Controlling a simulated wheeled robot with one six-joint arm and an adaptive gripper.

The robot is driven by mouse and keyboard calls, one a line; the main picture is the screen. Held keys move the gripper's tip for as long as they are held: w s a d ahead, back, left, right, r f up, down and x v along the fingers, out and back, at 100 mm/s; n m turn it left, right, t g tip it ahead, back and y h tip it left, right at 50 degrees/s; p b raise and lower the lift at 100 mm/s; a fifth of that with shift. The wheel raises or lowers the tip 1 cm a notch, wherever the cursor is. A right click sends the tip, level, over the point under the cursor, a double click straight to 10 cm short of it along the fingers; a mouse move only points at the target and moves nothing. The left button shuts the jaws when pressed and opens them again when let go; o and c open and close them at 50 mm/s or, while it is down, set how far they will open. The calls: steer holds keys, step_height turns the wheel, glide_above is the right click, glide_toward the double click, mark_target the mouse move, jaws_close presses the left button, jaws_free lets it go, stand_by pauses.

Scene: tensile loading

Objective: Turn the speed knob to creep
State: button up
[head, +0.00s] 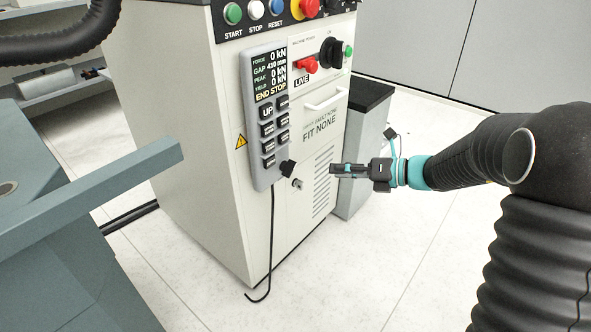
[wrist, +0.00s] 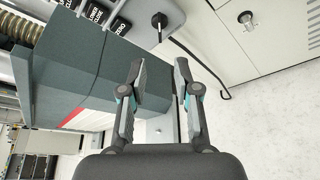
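The speed knob appears to be the small black knob (head: 287,167) at the lower end of the grey control pendant (head: 262,178). A black knob also shows at the top of the wrist view (wrist: 158,20), on the grey panel beside the button labels. Its position marks are too small to read. My gripper (head: 335,169) is to the right of the knob in the head view, apart from it. In the wrist view my gripper (wrist: 160,72) has its two fingers spread with nothing between them. The knob lies beyond the fingertips.
The pendant hangs on a white cabinet (head: 225,190) with a display and buttons above the knob. A black cable (head: 270,240) hangs below it. A red knob (head: 306,65) and a black switch (head: 331,53) are higher up. A blue-grey machine (head: 60,240) stands left.

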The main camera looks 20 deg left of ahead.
mark_target(288, 168)
steer(key=x, duration=1.3)
steer(key=shift+b, duration=0.3)
jaws_close()
